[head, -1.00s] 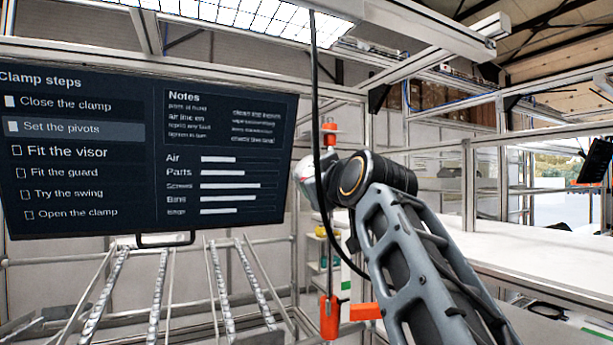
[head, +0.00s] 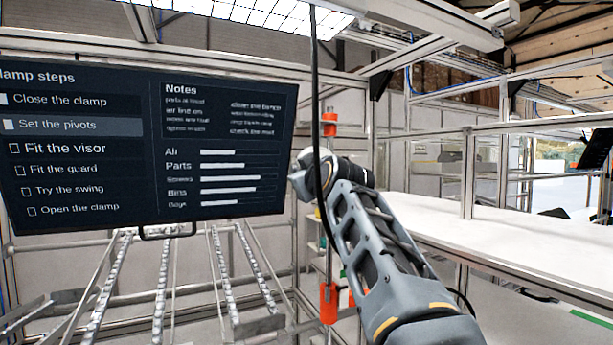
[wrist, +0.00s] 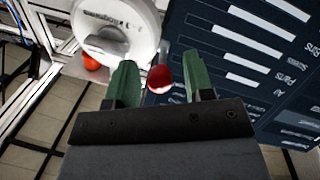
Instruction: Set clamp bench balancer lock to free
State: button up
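In the wrist view, a white round housing (wrist: 115,25) with dark lettering, which looks like the balancer, is at the top left. The fingers are apart and open. I cannot tell whether the knob lies between them or beyond them. An orange-red ball (wrist: 91,62) shows below the housing, left of the left finger. In the head view my arm hides the gripper, and the lock's setting cannot be read.
A large dark screen (head: 150,140) with clamp steps hangs at the left; it also fills the wrist view's right side (wrist: 250,60). A black cable (head: 316,100) hangs in front of my arm. Orange fittings (head: 328,302) stand behind. A white bench (head: 450,235) is at the right.

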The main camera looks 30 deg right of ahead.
grip_shut()
jog(key=shift+f, duration=0.15)
